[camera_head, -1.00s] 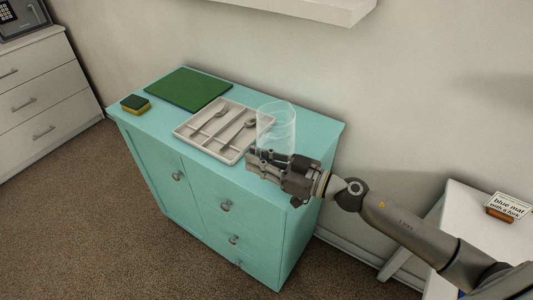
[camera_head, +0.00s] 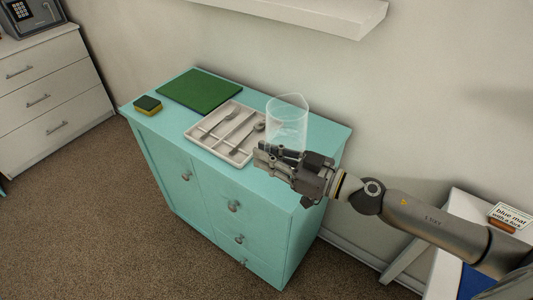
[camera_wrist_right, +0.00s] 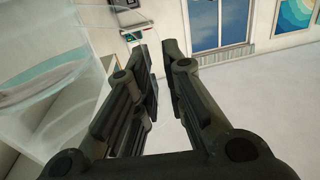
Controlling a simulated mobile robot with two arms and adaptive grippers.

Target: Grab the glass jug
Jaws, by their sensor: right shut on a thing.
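The glass jug (camera_head: 287,117) is clear and upright, at the right part of the teal cabinet in the head view. My right gripper (camera_head: 262,156) reaches in from the right and is shut on the jug, low on its near side. The gripper hides part of the jug's base, but it appears a little above the cabinet top. In the right wrist view the jug (camera_wrist_right: 50,60) shows as a see-through shape at left, beside the fingers (camera_wrist_right: 160,90). The part between the fingers is hard to make out. My left gripper is not in view.
The teal cabinet (camera_head: 180,135) bears a cutlery tray (camera_head: 208,143) with utensils, a green board (camera_head: 200,88) and a sponge (camera_head: 147,105). A white shelf (camera_head: 320,14) juts out above. At right, a white table (camera_head: 470,207) holds a sign (camera_head: 511,216) and a blue mat (camera_head: 472,282).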

